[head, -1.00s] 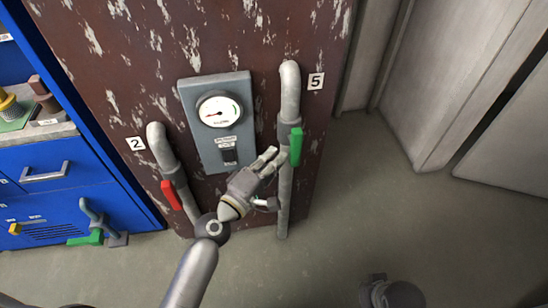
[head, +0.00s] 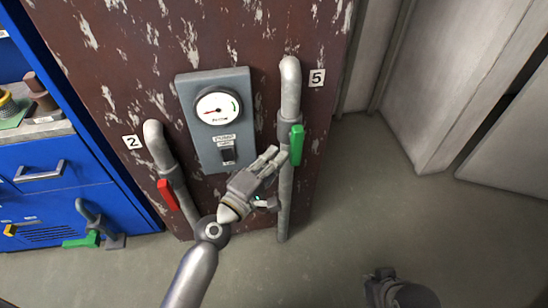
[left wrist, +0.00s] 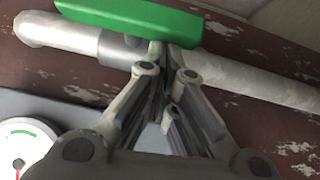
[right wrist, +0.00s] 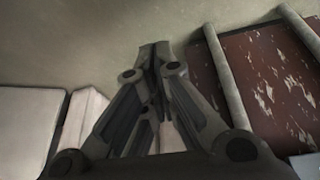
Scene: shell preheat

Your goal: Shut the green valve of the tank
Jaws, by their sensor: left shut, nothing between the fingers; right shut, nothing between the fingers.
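The tank (head: 120,60) is a rusty brown body with two grey pipes. The green valve handle (head: 297,145) is on the right pipe (head: 290,90), by the label 5, and lies roughly along the pipe. It also shows at the top of the left wrist view (left wrist: 130,17). My left gripper (head: 276,154) is shut and empty, its fingertips just left of the handle; in the left wrist view the tips (left wrist: 165,50) are close below it, and contact cannot be told. My right gripper (right wrist: 155,50) is shut and empty, over the floor, away from the tank.
A red valve handle (head: 167,194) is on the left pipe, by the label 2. A grey gauge box (head: 215,120) sits between the pipes. A blue cabinet (head: 70,200) with another green handle (head: 82,241) stands left. The floor (head: 400,190) at right is clear.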

